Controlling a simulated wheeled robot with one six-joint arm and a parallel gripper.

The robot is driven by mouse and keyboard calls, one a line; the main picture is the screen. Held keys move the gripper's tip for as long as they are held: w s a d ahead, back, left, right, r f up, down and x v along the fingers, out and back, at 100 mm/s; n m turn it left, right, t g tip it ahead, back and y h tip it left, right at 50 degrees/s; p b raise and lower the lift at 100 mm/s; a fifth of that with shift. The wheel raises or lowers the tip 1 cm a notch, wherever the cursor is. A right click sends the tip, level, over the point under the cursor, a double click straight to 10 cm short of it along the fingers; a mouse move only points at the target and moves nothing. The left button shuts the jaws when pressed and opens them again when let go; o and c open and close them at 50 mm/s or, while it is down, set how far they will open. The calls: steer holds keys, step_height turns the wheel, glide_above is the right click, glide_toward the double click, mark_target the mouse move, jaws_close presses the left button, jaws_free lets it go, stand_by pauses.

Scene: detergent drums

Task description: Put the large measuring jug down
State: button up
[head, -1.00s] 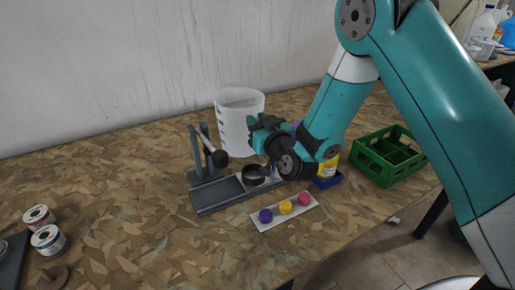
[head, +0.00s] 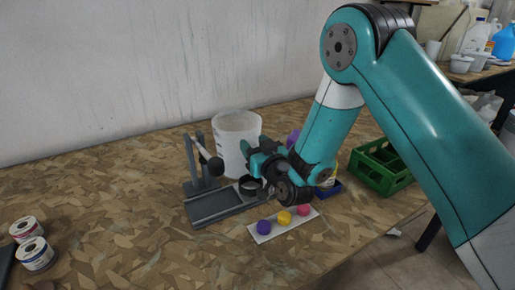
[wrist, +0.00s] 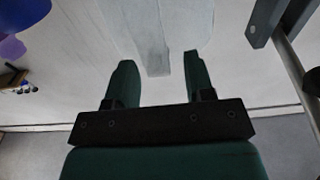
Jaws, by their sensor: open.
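The large measuring jug (head: 236,140) is white, translucent and upright at the back of the table, behind the grey rack; its base appears to rest on the tabletop, though the rack and my gripper partly cover it. My gripper (head: 254,158) is at the jug's right side, low over the table. In the wrist view, the jug's pale wall and handle (wrist: 155,45) fill the top middle. The handle strip lies between the fingers of my gripper (wrist: 158,72), which are open with a gap on each side.
The grey rack (head: 215,206) with a dark ring stands just in front of the jug. A white strip with coloured caps (head: 285,222) lies nearer. A green crate (head: 383,168) is to the right, reels (head: 34,252) at far left. The table's left middle is clear.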

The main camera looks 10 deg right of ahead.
steer(key=s+d+r+n+g+b, duration=0.1)
steer(key=s+r+n+g+b, duration=0.1)
steer(key=s+g, duration=0.7)
steer(key=s+d+r+n+g+h+b, duration=0.1)
steer(key=s+r+g, duration=0.3)
steer(key=s, duration=2.2)
steer(key=g+b, duration=0.1)
steer(key=g, duration=0.4)
steer(key=shift+s+r+n, duration=0.2)
steer(key=shift+n, duration=0.2)
